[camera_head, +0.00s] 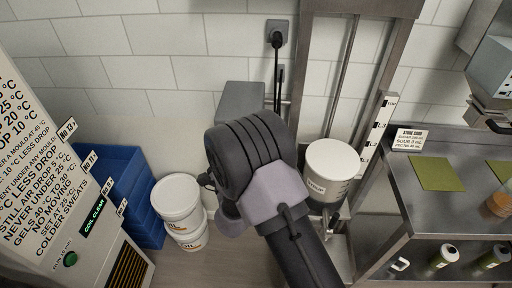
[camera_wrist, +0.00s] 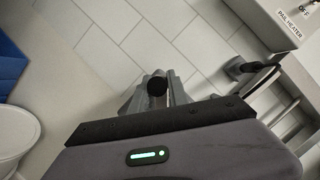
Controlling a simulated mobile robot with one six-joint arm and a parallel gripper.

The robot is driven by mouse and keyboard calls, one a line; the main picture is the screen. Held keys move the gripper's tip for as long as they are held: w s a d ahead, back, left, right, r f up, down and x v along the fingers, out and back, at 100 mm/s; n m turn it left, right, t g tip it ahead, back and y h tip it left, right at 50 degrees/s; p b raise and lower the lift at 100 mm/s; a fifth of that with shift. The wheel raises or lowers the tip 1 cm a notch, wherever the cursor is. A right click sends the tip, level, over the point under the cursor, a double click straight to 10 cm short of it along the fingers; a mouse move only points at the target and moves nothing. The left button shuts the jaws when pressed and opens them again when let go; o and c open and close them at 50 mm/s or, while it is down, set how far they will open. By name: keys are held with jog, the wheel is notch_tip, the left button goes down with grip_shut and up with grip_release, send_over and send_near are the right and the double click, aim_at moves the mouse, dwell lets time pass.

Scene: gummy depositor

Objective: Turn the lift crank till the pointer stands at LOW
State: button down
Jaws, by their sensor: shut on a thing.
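The lift is a tall steel frame with rails (camera_head: 347,75) against the tiled wall. A white pail (camera_head: 330,178) stands on it. A white scale strip (camera_head: 379,126) with level marks runs beside the pail; I cannot make out the pointer or its mark. In the wrist view, my gripper (camera_wrist: 156,94) is shut on a dark round knob (camera_wrist: 157,84), which looks like the lift crank's handle, with grey fingers on both sides. In the head view my own wrist and arm hide the fingertips and the crank.
A grey box marked PAIL HEATER, OFF (camera_wrist: 291,22), is at the wrist view's top right. White tubs (camera_head: 178,200) and blue bins (camera_head: 128,185) stand at left beside a printed cabinet (camera_head: 35,165). A steel shelf table (camera_head: 445,205) stands close at right.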

jog(key=shift+w+a+f+b, duration=0.15)
jog(key=shift+a+f+b, duration=0.65)
jog(key=shift+a+f, duration=0.35)
jog(key=shift+d+f, duration=0.1)
jog(key=shift+f, duration=0.1)
notch_tip(320, 180, down, 3)
jog(key=b, duration=0.2)
jog(key=shift+f+b, duration=0.2)
jog(key=shift+b, duration=0.2)
jog(key=f+b, duration=0.1)
jog(key=f, duration=0.1)
jog(key=d+f+b, duration=0.1)
jog(key=shift+s+d+b, duration=0.1)
jog(key=shift+s+b, duration=0.15)
jog(key=shift+b, duration=0.1)
